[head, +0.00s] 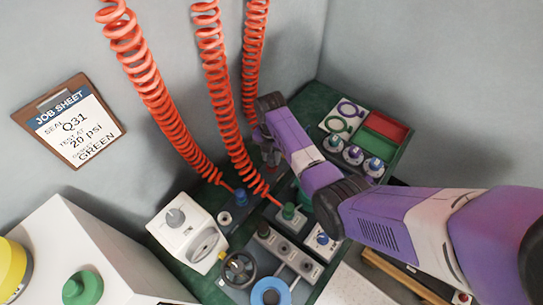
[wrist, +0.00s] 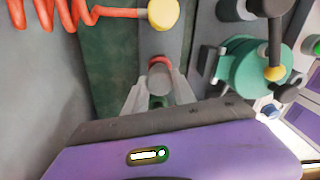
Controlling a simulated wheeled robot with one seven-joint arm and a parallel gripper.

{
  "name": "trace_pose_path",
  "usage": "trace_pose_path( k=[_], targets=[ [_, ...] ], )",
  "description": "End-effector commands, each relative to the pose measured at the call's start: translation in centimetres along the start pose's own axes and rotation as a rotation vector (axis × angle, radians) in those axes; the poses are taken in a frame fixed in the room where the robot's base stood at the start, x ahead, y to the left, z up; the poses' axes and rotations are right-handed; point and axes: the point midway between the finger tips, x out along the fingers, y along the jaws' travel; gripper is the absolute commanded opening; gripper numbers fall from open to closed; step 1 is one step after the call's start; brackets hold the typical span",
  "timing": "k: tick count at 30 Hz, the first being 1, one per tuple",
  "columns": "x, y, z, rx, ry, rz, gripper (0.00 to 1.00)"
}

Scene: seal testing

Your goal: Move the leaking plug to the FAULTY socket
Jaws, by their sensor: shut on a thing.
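My gripper (wrist: 157,100) is low over the back of the bench, its two pale fingers shut on a small round grey piece with a red rim (wrist: 159,78). I cannot tell whether this piece is a plug. A yellow round plug-like end (wrist: 163,14) on an orange coiled hose (wrist: 60,12) is just beyond it in the wrist view. In the head view a blue plug (head: 241,197) and a green plug (head: 288,211) stand on the bench at the ends of orange hoses. My arm hides the third hose's end. No FAULTY label is readable.
A grey socket block (head: 285,251), a black handwheel (head: 238,268) and a blue ring (head: 270,291) are at the front. A white gauge box (head: 178,218) stands left. Red and green trays (head: 387,126) are back right. A job sheet (head: 70,120) hangs on the wall.

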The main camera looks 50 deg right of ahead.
Motion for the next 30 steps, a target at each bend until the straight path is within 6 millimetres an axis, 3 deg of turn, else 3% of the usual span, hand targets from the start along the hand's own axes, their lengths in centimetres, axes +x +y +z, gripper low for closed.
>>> trace_pose_path(
  k=[22,23,24,27,30],
  targets=[
    [1.4,0.0,0.0,0.0,0.0,0.0,0.0],
    [1.4,0.0,0.0,0.0,0.0,0.0,0.33],
    [1.3,0.0,0.0,0.0,0.0,0.0,0.41],
    [1.3,0.0,0.0,0.0,0.0,0.0,0.57],
    [1.3,0.0,0.0,0.0,0.0,0.0,0.57]
  ],
)
